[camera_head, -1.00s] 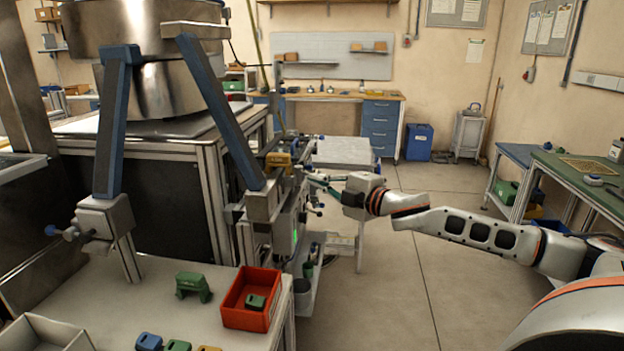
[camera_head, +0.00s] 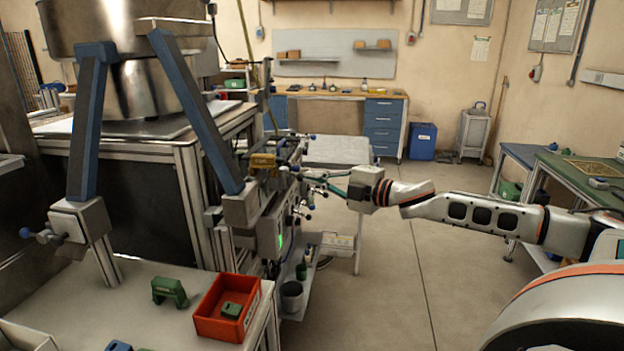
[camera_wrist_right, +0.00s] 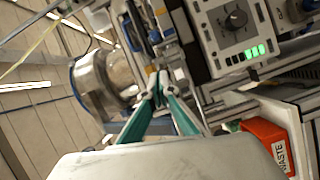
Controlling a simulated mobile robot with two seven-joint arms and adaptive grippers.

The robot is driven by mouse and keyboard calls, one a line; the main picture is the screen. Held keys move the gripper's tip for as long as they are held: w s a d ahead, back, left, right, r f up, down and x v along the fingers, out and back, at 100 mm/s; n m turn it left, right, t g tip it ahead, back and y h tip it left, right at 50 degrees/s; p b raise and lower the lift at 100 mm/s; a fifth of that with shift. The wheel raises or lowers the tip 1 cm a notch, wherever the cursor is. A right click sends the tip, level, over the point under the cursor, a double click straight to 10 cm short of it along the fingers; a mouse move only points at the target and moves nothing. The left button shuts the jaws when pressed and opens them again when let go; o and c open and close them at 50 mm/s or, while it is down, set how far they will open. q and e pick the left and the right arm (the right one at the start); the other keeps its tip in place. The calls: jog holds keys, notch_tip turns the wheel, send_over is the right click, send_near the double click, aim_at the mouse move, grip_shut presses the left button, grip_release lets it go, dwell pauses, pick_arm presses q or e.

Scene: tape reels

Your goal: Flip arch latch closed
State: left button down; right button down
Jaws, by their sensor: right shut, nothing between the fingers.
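My right gripper (camera_head: 308,179), with green fingers, reaches in from the right to the side of the tape machine. In the right wrist view its fingertips (camera_wrist_right: 158,88) are together, with nothing seen between them. They point at the machine's rail and fittings; I cannot tell if they touch anything. Several small levers with dark knobs (camera_head: 308,207) stick out near and below the fingers. A yellow block (camera_head: 262,161) sits on the machine left of them. I cannot make out which fitting is the arch latch, or its position. My left gripper is not in view.
A red bin (camera_head: 208,318) and a green arch-shaped piece (camera_head: 168,290) are on the front table. The bin, labelled WASTE, also shows in the right wrist view (camera_wrist_right: 266,138). A control box with lit green bars (camera_wrist_right: 229,38) stands close right of the fingers. Floor below my right arm is clear.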

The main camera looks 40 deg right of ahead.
jog(key=shift+w+d+n+g+y, duration=0.1)
jog(key=shift+d+n+g+y, duration=0.1)
jog(key=shift+n+y, duration=0.25)
jog(key=shift+w+d+n+g+y, duration=0.1)
jog(key=shift+n+g+y, duration=0.1)
jog(key=shift+n+y, duration=0.25)
jog(key=shift+d, duration=0.1)
dwell(1.0)
